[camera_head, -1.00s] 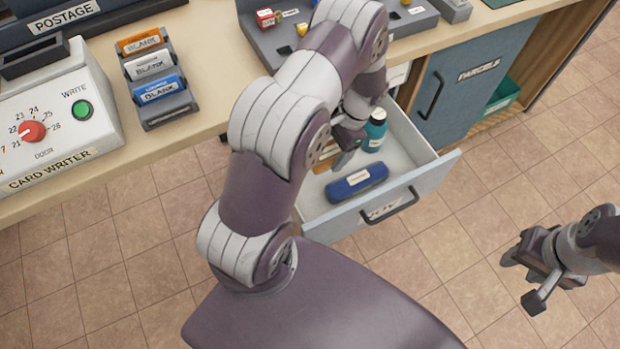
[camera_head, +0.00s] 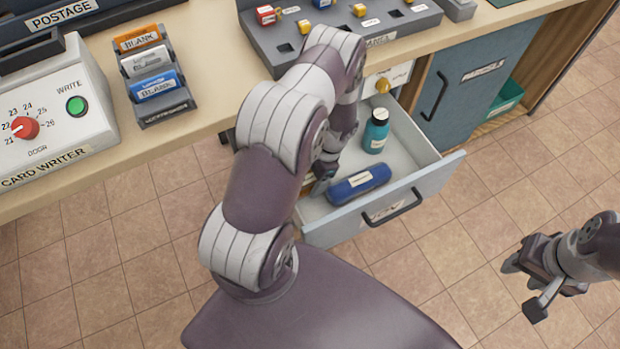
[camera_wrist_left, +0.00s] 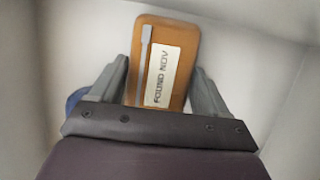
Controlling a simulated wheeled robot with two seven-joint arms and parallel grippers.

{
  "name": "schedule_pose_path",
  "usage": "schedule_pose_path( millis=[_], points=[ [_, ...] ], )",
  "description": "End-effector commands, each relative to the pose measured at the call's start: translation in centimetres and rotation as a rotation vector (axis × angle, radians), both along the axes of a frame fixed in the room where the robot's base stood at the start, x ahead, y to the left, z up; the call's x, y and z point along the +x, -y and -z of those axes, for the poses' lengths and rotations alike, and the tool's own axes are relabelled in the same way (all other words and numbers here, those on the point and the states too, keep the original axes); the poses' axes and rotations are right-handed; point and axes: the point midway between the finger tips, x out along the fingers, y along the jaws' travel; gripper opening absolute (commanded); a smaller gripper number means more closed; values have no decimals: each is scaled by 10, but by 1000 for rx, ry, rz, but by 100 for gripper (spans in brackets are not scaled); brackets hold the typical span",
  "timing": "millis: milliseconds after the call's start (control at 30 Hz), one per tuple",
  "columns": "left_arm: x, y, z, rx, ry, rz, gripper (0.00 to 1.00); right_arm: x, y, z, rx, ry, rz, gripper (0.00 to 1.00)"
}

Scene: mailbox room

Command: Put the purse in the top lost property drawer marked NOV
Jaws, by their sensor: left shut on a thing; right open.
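The purse (camera_wrist_left: 180,42) is orange-brown with a grey zip strip and a white label reading FOUND NOV. In the left wrist view it lies between the fingers of my left gripper (camera_wrist_left: 160,85), which is shut on it. In the head view my left gripper (camera_head: 322,183) reaches down into the open drawer (camera_head: 430,186), and my arm hides most or all of the purse. The drawer front carries a label, partly hidden by the handle, that seems to read NOV. My right gripper (camera_head: 522,283) is open and empty, in front of the drawer to the right.
A blue case (camera_head: 358,185) and a teal bottle (camera_head: 376,130) are in the drawer, right of my left gripper. The counter (camera_head: 200,80) above holds a card writer (camera_head: 50,110), a rack of blank cards (camera_head: 155,80) and a grey panel (camera_head: 350,30). A PARCELS door (camera_head: 460,95) is right.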

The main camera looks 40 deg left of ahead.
Motion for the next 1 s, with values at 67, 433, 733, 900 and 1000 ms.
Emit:
schedule_pose_path(
  millis=[67,433,733,900,1000],
  points=[
    [1,0,6,0,2,-1,43,0,0,2,0,0,0,43],
    [1,0,8,1,3,-1,96,0,0,4,0,0,0,43],
    [1,0,1,1,3,-1,100,0,0,-2,0,0,0,43],
    [15,7,-33,1,6,-1,100,0,0,-8,0,0,0,43],
    [24,12,-59,0,6,0,100,0,0,-13,0,0,0,43]
  ],
)
